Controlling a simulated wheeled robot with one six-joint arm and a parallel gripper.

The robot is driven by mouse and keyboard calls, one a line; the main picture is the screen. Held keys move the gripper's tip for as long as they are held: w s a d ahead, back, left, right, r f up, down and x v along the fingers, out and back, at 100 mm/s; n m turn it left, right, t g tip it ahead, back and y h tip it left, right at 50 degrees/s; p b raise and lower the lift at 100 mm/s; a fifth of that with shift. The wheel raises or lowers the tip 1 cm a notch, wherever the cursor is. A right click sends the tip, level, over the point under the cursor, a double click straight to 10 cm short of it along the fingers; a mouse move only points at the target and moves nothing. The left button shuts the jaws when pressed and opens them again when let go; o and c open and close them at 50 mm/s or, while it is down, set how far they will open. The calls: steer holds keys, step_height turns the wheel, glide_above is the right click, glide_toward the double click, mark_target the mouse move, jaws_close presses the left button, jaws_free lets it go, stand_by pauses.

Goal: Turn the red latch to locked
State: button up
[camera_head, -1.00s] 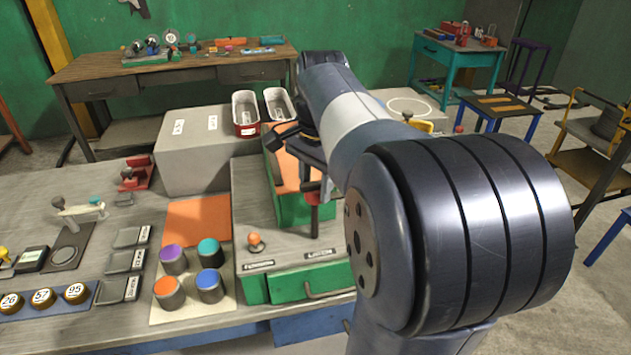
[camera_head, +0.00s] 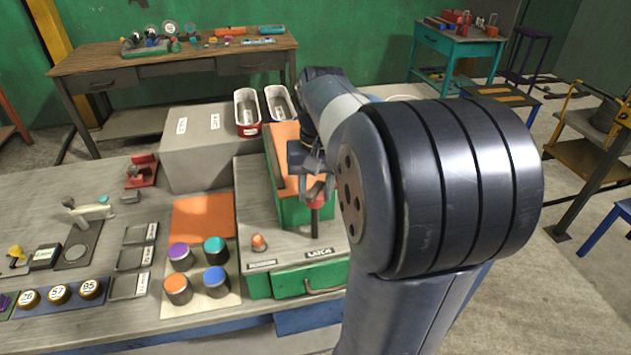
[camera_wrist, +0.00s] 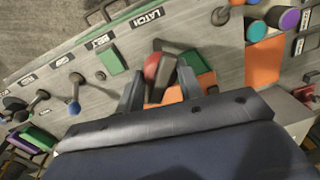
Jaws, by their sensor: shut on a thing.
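The red latch (camera_head: 316,200) has a red grip and a dark lever that points to the front, over the LATCH label (camera_head: 319,252) on the grey panel. My gripper (camera_head: 317,187) is at the red grip, with its fingers shut on it. In the wrist view the latch's red end (camera_wrist: 152,66) shows between the two fingers of my gripper (camera_wrist: 159,82). The latch's pivot is hidden, and I cannot read a locked mark.
An orange knob (camera_head: 258,242) stands left of the latch on the same panel. A green block with an orange top (camera_head: 285,150) lies close behind the latch. Several coloured knobs on a pale board (camera_head: 222,300) are to the left. Two bins (camera_head: 246,112) stand at the back.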

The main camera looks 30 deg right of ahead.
steer(key=n+p, duration=0.1)
steer(key=n, duration=0.3)
steer(key=shift+p, duration=0.35)
steer(key=shift+w+n+p, duration=0.1)
steer(key=shift+n+p, duration=0.35)
steer(key=shift+n, duration=1.35)
steer(key=o, duration=1)
step_height(320, 180, up, 11)
steer(key=shift+d, duration=0.25)
steer(key=shift+w+f, duration=0.1)
steer(key=shift+f, duration=0.05)
